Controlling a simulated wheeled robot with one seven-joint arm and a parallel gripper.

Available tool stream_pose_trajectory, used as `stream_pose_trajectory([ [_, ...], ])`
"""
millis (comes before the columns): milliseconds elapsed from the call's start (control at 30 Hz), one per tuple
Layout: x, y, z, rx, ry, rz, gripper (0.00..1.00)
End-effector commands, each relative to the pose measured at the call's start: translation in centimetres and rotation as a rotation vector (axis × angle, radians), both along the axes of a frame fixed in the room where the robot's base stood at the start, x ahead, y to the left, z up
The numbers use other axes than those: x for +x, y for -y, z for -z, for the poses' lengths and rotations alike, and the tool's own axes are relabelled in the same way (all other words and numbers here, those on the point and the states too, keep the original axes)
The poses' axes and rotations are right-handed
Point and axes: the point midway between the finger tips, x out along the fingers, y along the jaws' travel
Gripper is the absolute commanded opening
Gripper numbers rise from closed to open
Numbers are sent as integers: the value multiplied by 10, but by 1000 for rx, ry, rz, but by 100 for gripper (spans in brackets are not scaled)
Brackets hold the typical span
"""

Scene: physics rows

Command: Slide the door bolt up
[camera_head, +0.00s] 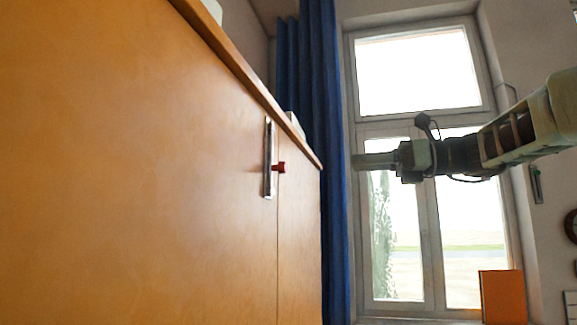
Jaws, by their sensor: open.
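The door bolt is a narrow upright metal strip (268,160) on the wooden cabinet front, near a vertical door seam. A small red knob (280,168) sticks out from it to the right, a little below the strip's middle. My gripper (356,161) is at the end of my arm, which reaches in from the right. It is at about the knob's height in the picture, to the right of it and apart from it. The gripper is open with nothing seen between its fingers. The fingers overlap in this side view, so the gap between them is hidden.
The wooden cabinet (130,170) fills the left side, with a top edge slanting down to the right. A blue curtain (330,220) hangs behind its far end. A window (420,80) is at the back. An orange box (502,297) stands at lower right.

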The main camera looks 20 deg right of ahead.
Motion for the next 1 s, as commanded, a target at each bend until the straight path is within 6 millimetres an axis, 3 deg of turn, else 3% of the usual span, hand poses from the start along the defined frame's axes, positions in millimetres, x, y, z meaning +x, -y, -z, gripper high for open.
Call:
stream_pose_trajectory([
  [167, 6, -8, -6, 14, 0, 0, 42],
  [800, 81, -112, -7, 12, -3, -1, 42],
  [1000, 96, -132, -5, 11, -2, 0, 42],
])
